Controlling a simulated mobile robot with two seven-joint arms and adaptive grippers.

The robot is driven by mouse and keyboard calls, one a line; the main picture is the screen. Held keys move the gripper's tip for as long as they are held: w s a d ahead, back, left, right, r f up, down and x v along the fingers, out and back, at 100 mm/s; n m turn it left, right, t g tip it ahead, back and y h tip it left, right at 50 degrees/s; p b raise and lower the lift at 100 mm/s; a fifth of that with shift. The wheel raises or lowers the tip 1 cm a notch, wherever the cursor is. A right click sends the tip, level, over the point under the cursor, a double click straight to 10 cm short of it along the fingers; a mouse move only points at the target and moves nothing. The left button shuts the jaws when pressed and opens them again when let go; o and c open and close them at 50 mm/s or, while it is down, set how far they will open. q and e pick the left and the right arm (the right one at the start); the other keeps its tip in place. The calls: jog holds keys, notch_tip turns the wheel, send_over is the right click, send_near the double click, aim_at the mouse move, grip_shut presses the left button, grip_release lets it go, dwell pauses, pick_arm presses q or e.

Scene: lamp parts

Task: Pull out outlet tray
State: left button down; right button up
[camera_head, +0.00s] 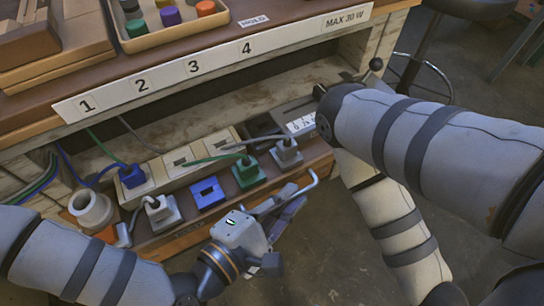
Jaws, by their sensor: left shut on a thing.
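The outlet tray (183,238) has a brown front and projects from the opening under the bench top. It carries a pale outlet strip (183,158) with several plugs. A blue plug (132,176), a green plug (247,171) and grey plugs sit along it, with a blue square piece (207,193) in front. A grey bar handle (307,187) shows at the tray's front right. My left gripper (286,207) is shut on this handle, its fingers partly hiding the grip.
The bench edge above bears a white label strip (215,62) numbered 1 to 4. A shallow bin (173,24) with coloured pieces stands on top. A white round socket (91,210) sits at the tray's left. A stool (420,40) stands back right. Floor below is bare.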

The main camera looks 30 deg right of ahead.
pick_arm(q)
jog(key=shift+s, duration=2)
jog(key=c, duration=2)
grip_release()
jog(key=shift+w, duration=0.1)
jog(key=v, duration=1.2)
